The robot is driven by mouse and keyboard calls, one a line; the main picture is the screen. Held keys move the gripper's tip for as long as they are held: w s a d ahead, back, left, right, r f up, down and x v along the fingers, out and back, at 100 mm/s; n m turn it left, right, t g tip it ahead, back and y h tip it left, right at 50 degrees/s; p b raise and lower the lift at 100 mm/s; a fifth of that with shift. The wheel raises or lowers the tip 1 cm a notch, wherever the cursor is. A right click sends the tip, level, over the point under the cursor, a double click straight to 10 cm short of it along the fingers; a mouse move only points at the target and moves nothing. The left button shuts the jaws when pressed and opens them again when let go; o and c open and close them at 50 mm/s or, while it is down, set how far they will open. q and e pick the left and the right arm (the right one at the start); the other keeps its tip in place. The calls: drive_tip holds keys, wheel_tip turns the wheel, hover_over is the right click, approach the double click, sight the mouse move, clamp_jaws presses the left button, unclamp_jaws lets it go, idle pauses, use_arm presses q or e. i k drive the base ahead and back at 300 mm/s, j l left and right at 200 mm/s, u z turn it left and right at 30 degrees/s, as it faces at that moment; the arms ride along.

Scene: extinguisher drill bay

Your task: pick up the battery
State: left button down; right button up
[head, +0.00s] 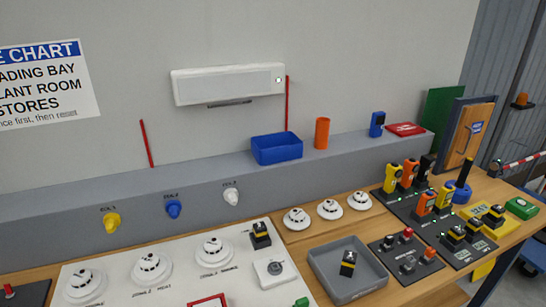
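Several black blocks with a yellow band look like batteries. One battery (348,263) stands in the grey tray (375,287), front centre right. A similar block (261,235) stands on the white panel (120,262) near its back right corner. More such blocks (455,236) sit on a dark base at the right, and another (493,216) is on or beside a yellow pad. I cannot tell which one is meant. Neither of my grippers shows in the head view.
White detectors (150,267) sit on the panel and wood. Yellow and orange handheld units (392,177) stand on a dark board. A small dark control box (405,255) is right of the tray. A blue bin (277,148) and orange cylinder (322,133) are on the grey ledge.

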sight(496, 213)
drive_tip(key=z, duration=1.55)
drive_tip(key=u, duration=3.4)
drive_tip(key=z, duration=3.45)
